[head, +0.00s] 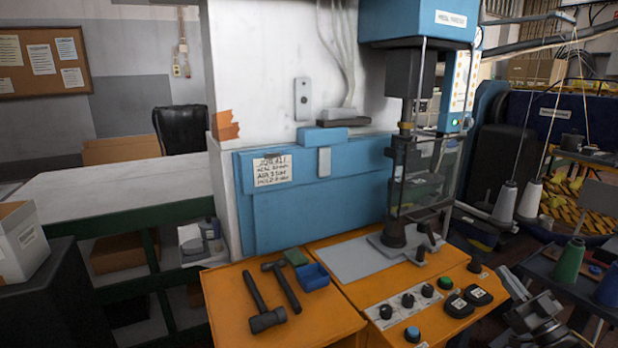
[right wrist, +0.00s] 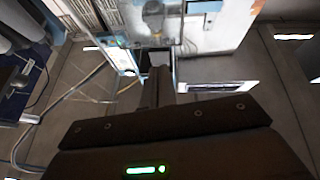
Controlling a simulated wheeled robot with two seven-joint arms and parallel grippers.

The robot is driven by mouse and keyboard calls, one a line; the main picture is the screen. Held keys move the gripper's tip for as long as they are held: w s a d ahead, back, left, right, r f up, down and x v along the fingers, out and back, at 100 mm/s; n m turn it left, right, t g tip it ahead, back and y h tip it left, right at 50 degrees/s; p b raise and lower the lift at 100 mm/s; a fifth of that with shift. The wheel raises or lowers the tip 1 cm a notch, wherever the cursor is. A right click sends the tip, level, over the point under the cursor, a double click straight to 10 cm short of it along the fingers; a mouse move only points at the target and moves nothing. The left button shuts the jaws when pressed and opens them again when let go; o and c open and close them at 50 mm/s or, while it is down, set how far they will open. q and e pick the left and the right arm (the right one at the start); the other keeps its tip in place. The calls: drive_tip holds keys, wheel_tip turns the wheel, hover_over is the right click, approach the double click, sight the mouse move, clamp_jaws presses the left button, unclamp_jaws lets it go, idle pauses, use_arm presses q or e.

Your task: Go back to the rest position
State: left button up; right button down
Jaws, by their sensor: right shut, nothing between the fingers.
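My right gripper (head: 538,314) shows at the lower right of the head view, beside the orange press table and apart from it. In the right wrist view its fingers (right wrist: 158,82) are together with nothing between them. They point out over the floor towards the machine. My left gripper is in neither view. No shoe last can be made out in either view.
Thread cones (head: 567,262) stand at the right, near my right arm. A workbench (head: 120,192) is at left.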

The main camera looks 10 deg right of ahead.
drive_tip(key=d+f+m+g+h, duration=0.1)
drive_tip(key=d+f+g+h, duration=0.25)
drive_tip(key=f, duration=0.75)
drive_tip(key=d+f+m+g+h, duration=0.2)
drive_tip(key=d+f+h, duration=0.15)
drive_tip(key=f, duration=0.85)
drive_tip(key=s+a+f+g, duration=0.1)
drive_tip(key=s+f+g, duration=0.15)
drive_tip(key=f, duration=0.55)
drive_tip(key=s+a+f+g+h, duration=0.15)
drive_tip(key=s+f, duration=0.25)
drive_tip(key=f, duration=0.4)
drive_tip(key=s+a+f+g, duration=0.2)
drive_tip(key=s+f+g, duration=0.15)
drive_tip(key=f, duration=0.45)
drive_tip(key=s+a+f+n+g+y, duration=0.1)
drive_tip(key=s+a+f+g, duration=0.2)
drive_tip(key=s+a+f, duration=0.45)
drive_tip(key=s+a+f+g, duration=0.2)
drive_tip(key=s+a+f, duration=0.2)
drive_tip(key=s+f, duration=0.65)
drive_tip(key=s+a+f+g+y, duration=0.1)
drive_tip(key=s+a+f+g, duration=0.1)
drive_tip(key=s+a, duration=0.6)
drive_tip(key=s+a+f+g+y, duration=0.1)
drive_tip(key=s+a+f, duration=0.2)
drive_tip(key=s+a, duration=0.5)
drive_tip(key=shift+s+a+n+g, duration=0.2)
drive_tip(key=shift+s+n+g, duration=0.15)
drive_tip(key=shift+s, duration=0.25)
